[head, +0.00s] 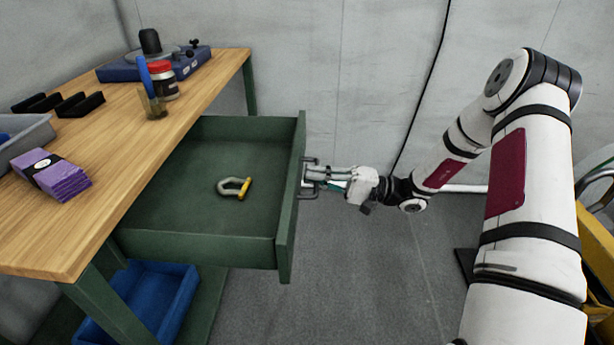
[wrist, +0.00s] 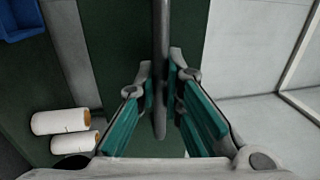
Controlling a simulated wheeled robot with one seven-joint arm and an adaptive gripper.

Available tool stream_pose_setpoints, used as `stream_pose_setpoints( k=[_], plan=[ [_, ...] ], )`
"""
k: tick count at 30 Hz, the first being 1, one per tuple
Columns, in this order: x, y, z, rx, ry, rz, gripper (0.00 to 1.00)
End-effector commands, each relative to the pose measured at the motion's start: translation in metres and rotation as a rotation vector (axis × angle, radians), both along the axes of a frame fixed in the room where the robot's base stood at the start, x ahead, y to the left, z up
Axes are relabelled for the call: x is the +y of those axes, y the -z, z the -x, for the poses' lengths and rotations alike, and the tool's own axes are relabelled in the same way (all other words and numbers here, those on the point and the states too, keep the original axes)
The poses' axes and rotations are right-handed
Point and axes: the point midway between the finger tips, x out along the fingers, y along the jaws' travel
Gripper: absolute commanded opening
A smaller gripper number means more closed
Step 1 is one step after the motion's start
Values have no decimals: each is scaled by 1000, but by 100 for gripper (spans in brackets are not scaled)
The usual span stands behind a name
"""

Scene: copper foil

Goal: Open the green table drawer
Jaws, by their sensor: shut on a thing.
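The green drawer (head: 262,248) is pulled well out from under the wooden table (head: 215,85). A grey shackle with a yellow pin (head: 235,187) lies on its floor. The drawer's handle (head: 307,170) is a grey bar on the front panel (head: 293,225). My gripper (head: 325,180) is at the handle, in front of the panel. In the wrist view the handle bar (wrist: 160,60) runs between the teal-padded fingers of my gripper (wrist: 163,100), which are shut on it.
A blue bin (head: 140,300) sits below the drawer. Floor right of the drawer is clear.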

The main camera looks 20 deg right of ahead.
Motion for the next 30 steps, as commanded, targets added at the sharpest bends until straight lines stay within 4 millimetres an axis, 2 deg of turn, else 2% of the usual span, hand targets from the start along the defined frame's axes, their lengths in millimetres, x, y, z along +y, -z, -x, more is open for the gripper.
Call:
stream_pose_setpoints(
  k=[9,10,12,23,26,30],
  plan=[
    [-1,2,0,2,1,3,0],
    [-1,2,0,2,1,3,13],
    [-1,2,0,2,1,3,29],
    [-3,1,1,1,1,2,29],
    [-11,3,3,0,3,2,29],
    [-34,7,11,0,5,2,29]
  ],
)
